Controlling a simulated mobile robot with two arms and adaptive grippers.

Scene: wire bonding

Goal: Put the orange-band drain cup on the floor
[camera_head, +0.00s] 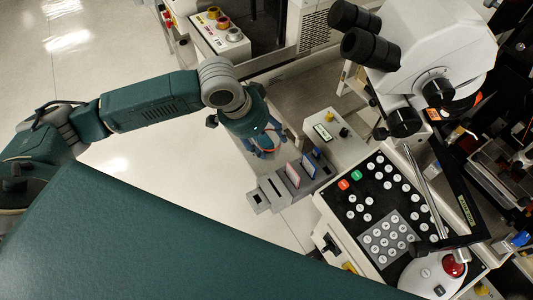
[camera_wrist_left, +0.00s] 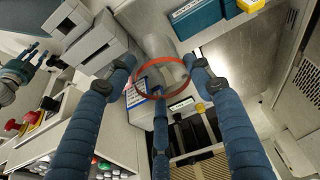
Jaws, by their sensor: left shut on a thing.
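The orange-band drain cup (camera_wrist_left: 178,93) shows in the left wrist view as a round orange-red band between my fingers; its body looks clear or grey and is hard to make out. My left gripper (camera_wrist_left: 160,85) has its blue fingers closed around the cup. In the head view my left gripper (camera_head: 266,146) points down left of the microscope console, with a bit of the orange band (camera_head: 268,150) showing between its fingers. A teal gripper (camera_wrist_left: 33,58), apparently my right one, shows at the left edge of the left wrist view; its finger state is unclear.
A grey holder with slots (camera_head: 272,190) stands below and right of the left gripper. The keypad console (camera_head: 380,215) and white microscope (camera_head: 440,50) fill the right. A machine with several knobs (camera_head: 218,32) stands at the top. Pale floor (camera_head: 140,165) is open at left.

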